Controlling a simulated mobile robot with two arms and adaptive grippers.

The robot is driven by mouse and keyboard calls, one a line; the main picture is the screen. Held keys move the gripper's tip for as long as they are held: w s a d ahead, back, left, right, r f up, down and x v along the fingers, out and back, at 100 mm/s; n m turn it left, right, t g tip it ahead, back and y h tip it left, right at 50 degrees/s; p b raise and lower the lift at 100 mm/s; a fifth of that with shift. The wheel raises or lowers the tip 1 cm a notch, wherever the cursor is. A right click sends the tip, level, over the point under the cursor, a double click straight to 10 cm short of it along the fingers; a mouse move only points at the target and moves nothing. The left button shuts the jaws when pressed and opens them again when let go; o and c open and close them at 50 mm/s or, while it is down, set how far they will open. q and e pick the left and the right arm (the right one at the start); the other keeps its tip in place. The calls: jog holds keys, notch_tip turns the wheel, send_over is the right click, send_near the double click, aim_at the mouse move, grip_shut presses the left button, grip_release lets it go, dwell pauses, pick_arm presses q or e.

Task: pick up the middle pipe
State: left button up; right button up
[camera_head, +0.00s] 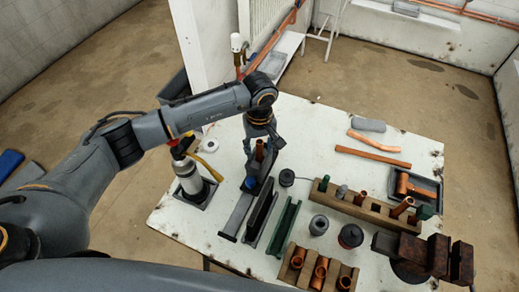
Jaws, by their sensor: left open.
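My left gripper (264,144) is open and points down over the table, left of its centre. A wooden rack (307,275) at the front edge holds short copper pipes: a left one (297,258), a middle one (320,268) and a right one (345,283). The left gripper is well behind and left of this rack. I cannot tell for sure which pipe is the middle one meant. My right gripper is not in view.
A longer wooden block (352,205) holds several fittings. Rusty brown blocks (425,256) stand at the front right. A grey tray (428,181) holds copper fittings. A green channel (284,227) and dark rails lie below the gripper. A spray bottle (188,178) stands left. The table's back is mostly clear.

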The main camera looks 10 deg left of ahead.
pick_arm(q)
grip_shut()
